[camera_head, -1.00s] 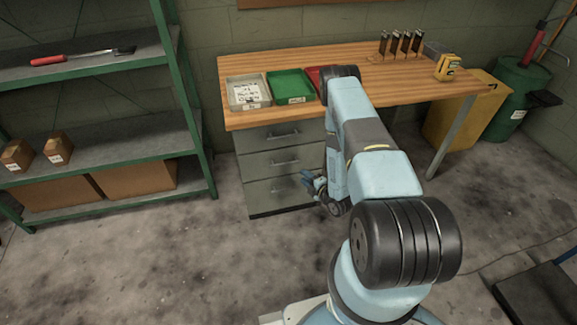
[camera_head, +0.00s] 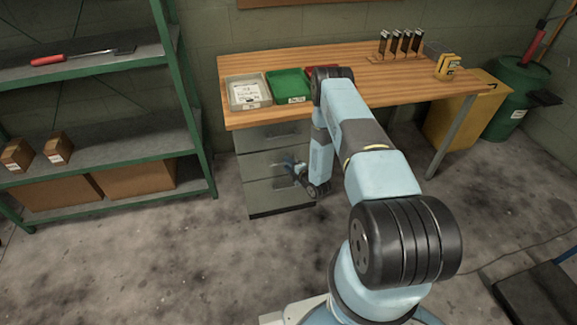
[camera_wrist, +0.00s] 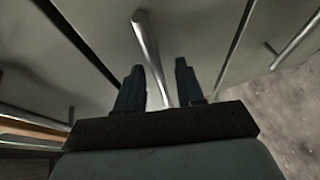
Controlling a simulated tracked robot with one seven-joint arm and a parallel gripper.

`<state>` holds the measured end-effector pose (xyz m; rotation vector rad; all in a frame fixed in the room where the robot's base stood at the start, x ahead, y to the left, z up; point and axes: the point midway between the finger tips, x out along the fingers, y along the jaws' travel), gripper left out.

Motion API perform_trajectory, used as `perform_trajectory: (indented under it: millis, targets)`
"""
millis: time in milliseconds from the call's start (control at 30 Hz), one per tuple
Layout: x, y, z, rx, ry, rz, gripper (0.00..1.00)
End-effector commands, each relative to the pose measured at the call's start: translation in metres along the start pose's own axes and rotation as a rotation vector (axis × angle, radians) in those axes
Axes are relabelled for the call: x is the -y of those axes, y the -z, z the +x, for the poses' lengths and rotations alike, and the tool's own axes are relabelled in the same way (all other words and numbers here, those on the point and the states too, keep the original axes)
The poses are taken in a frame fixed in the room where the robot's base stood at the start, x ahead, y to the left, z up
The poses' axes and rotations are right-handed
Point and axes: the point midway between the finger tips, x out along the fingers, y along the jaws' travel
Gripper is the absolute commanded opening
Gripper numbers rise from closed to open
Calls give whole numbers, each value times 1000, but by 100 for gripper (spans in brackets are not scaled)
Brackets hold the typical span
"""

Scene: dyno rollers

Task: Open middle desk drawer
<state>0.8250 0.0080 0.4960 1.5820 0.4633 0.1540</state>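The grey middle drawer (camera_head: 258,166) under the wooden desk (camera_head: 340,85) looks shut. Its bar handle (camera_wrist: 148,42) runs between the two dark blue fingers of my gripper (camera_wrist: 158,68) in the wrist view. My gripper is open, with one finger on each side of the bar and gaps visible; I cannot tell whether the bar reaches fully between them. In the head view my gripper (camera_head: 294,167) is at the front of the middle drawer and covers most of its handle.
The top drawer handle (camera_wrist: 30,117) and bottom drawer handle (camera_wrist: 302,32) lie on either side in the wrist view. A green shelf (camera_head: 185,90) stands left of the desk. Trays, including a green one (camera_head: 289,84), sit on the desktop. The floor before the drawers is clear.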

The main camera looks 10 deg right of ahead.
Motion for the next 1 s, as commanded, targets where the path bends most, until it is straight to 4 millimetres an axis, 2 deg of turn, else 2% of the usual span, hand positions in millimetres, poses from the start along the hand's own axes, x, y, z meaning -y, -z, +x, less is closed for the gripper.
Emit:
perform_trajectory:
  millis: [167,567,1000]
  targets:
    - [0,0,0,0,0,0,38]
    - [0,0,0,0,0,0,0]
    - [1,0,-1,0,3,1,0]
